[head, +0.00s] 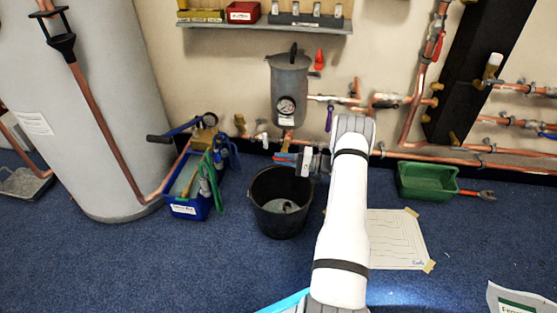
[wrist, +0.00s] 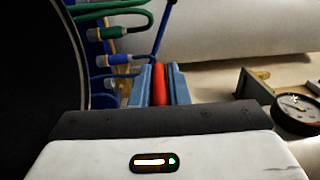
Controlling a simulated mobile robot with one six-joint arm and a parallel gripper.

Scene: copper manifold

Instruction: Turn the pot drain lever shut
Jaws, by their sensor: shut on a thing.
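The grey pot (head: 289,88) with a round gauge hangs on the wall in the head view. Its gauge also shows at the right edge of the wrist view (wrist: 297,108). The red drain lever (wrist: 160,85) lies between the two blue fingers of my gripper (wrist: 159,84) in the wrist view. My gripper is shut on the lever, with a finger along each side. In the head view my gripper (head: 291,159) is below the pot, and a little red shows at its tips. The lever's pivot and valve body are mostly hidden.
A black bucket (head: 262,209) stands under my gripper. A blue crate (head: 181,207) with hoses and a pump is left of it, beside a large grey cylinder (head: 105,110). A green tray (head: 425,182) lies right. Copper pipes (head: 400,145) run along the wall.

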